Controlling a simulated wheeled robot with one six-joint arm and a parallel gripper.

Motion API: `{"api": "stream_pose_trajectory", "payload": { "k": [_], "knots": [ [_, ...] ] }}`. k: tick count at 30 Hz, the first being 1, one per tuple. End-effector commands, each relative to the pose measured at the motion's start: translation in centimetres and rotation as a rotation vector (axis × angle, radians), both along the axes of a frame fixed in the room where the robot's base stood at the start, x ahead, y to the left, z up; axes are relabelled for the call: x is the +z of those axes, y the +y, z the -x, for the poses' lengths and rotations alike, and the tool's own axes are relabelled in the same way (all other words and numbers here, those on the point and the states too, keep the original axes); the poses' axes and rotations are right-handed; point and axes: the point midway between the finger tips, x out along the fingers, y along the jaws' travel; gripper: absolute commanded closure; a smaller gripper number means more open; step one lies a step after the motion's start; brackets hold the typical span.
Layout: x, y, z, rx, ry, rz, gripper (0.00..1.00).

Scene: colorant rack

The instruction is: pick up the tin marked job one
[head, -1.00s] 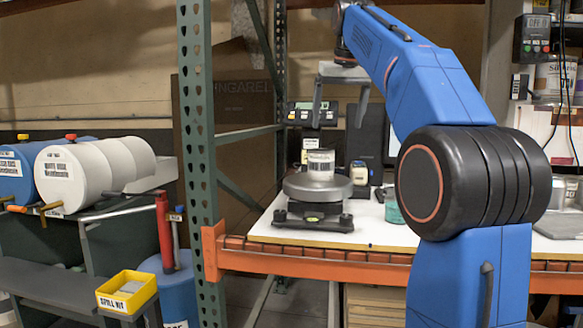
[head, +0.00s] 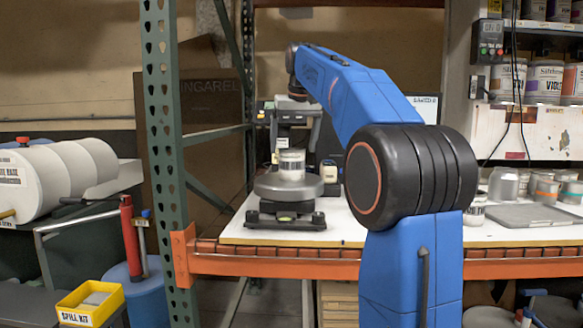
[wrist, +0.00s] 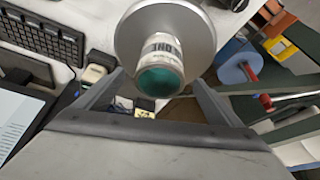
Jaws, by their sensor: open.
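A small pale tin (head: 291,164) with a dark-marked label stands upright on the round pan of a scale (head: 288,187) in the head view. In the wrist view the tin (wrist: 160,68) shows a teal end and a partly readable label, with the round pan (wrist: 128,32) around it. My gripper (head: 294,140) is behind and above the tin in the head view, partly blended with the scale's display. In the wrist view my gripper (wrist: 158,78) is open, with one finger on each side of the tin's teal end. I see no contact.
A green rack post (head: 165,150) and orange beam (head: 280,262) stand in front of the white bench. A keyboard (wrist: 40,35) lies beside the scale. Paint cans (head: 545,80) and a grey tray (head: 522,215) are at the right. A yellow spill-kit bin (head: 90,303) is at lower left.

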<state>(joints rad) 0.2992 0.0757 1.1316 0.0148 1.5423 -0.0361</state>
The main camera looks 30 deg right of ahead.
Motion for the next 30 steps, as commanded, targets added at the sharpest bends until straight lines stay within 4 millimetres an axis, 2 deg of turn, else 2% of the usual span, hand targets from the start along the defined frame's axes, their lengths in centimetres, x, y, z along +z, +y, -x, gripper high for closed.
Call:
{"api": "stream_pose_trajectory", "payload": {
  "k": [8, 18, 28, 30],
  "knots": [
    [-1.7, -0.1, -0.6, 0.0, 0.0, 0.0, 0.12],
    [-5.7, -0.4, -1.7, 0.0, 0.001, 0.0, 0.12],
    [-6.2, -0.5, -2.0, 0.0, -0.001, 0.0, 0.12],
    [-6.2, -0.5, -2.0, 0.0, -0.001, 0.0, 0.28]
  ]
}}
